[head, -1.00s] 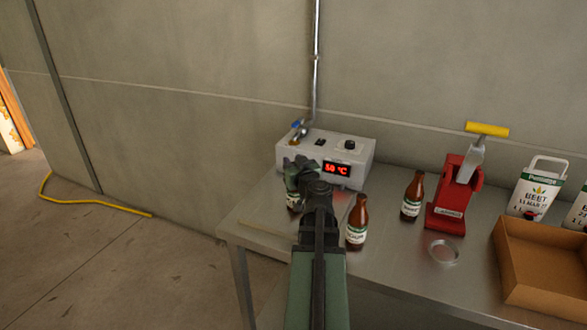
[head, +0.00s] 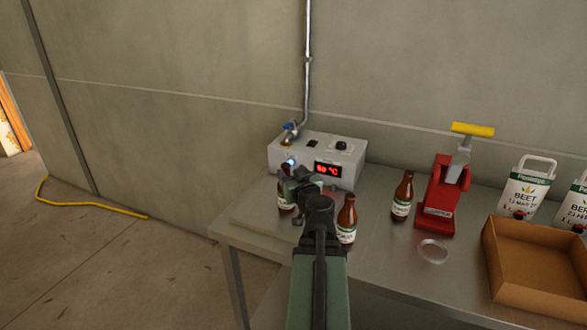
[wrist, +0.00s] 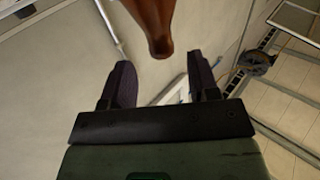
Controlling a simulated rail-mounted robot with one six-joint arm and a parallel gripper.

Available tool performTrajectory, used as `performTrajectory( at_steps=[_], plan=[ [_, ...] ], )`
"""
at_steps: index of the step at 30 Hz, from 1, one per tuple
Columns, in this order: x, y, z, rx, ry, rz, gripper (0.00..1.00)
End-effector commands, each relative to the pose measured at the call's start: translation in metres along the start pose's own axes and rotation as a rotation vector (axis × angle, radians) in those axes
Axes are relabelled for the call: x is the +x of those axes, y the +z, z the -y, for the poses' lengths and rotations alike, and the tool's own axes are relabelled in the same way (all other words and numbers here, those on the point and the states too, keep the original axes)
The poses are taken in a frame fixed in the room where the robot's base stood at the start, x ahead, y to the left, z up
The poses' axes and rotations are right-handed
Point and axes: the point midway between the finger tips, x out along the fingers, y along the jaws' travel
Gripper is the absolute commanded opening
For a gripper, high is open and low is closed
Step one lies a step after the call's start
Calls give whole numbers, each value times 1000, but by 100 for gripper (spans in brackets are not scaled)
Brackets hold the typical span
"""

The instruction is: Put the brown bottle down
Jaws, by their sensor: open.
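A brown bottle (head: 284,198) with a pale label stands upright on the steel table, in front of the grey heater box, partly hidden behind my gripper. My gripper (head: 299,186) is open beside it, just to its right in the head view. In the wrist view a brown bottle's neck (wrist: 154,28) comes in from the top edge, its tip just beyond the gap between my open fingers (wrist: 158,85). The fingers appear clear of it. Two more brown bottles stand upright on the table, one close to my arm (head: 347,222) and one farther right (head: 402,198).
The grey heater box (head: 318,160) with a red display stands at the back, a pipe rising from it. A red press (head: 438,200) with a yellow handle, a round dish (head: 433,251), a cardboard box (head: 540,290) and white cartons (head: 524,190) fill the right. The table's left front corner (head: 235,228) is bare.

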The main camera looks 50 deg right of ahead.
Motion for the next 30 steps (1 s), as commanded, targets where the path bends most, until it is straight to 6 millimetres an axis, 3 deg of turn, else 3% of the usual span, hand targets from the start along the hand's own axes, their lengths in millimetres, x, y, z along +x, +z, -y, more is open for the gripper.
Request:
performTrajectory(
  at_steps=[8, 11, 14, 17, 18, 20, 21, 24, 27, 30],
  plan=[
    [-7, 0, 1, 0, 3, 0, 55],
    [-3, 3, 18, 2, -46, 16, 55],
    [7, 15, 82, 14, -218, 90, 55],
    [1, 46, 191, 23, -502, 288, 55],
    [-12, 64, 240, 17, -621, 415, 55],
    [-44, 96, 308, -16, -763, 655, 55],
    [-71, 116, 343, -58, -815, 833, 55],
    [-135, 154, 390, -207, -774, 1215, 55],
    [-176, 169, 403, -349, -609, 1433, 55],
    [-194, 172, 403, -426, -478, 1512, 55]
  ],
)
